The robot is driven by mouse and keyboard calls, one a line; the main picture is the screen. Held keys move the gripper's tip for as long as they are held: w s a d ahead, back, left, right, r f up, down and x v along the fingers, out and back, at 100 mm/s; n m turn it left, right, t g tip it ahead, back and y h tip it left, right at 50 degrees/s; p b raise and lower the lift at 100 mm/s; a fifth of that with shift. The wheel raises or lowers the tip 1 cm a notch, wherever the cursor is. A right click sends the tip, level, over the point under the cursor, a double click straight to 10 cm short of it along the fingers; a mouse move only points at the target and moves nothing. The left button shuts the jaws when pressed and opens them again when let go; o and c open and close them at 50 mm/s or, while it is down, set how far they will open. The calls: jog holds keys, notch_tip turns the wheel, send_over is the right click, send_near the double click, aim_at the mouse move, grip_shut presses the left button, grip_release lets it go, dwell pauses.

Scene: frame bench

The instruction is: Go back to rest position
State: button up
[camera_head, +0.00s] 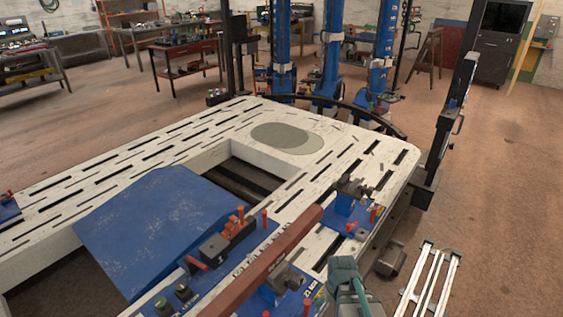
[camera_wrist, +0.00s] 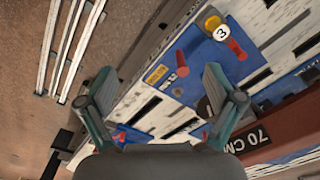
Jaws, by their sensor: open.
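My gripper (camera_head: 345,272) shows at the bottom of the head view, beside the right edge of the white slotted frame bench (camera_head: 85,188). In the wrist view my gripper (camera_wrist: 160,85) has its two fingers spread wide, with nothing between them. Below the fingers are the bench edge and a blue fixture plate (camera_wrist: 200,75) with red handles and a round "3" tag. A reddish-brown beam (camera_head: 262,268) lies across the blue clamps in the head view, just left of my gripper. In the wrist view the beam (camera_wrist: 285,132) is marked "70 CM", by the right finger.
A blue ramp (camera_head: 150,225) fills part of the bench opening. A clamp block (camera_head: 350,192) stands at the bench's right corner. A dark upright post (camera_head: 455,120) rises behind it. Silver rails (camera_head: 430,280) lie on the floor at right. Open floor lies further right.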

jog(key=s+f+g, duration=0.3)
jog(key=s+f, duration=0.6)
jog(key=s, duration=0.6)
jog(key=s+f+g, duration=0.3)
jog(key=s+f, duration=0.6)
jog(key=s, duration=0.6)
jog(key=shift+f+g, duration=0.2)
jog(key=shift+g, duration=0.2)
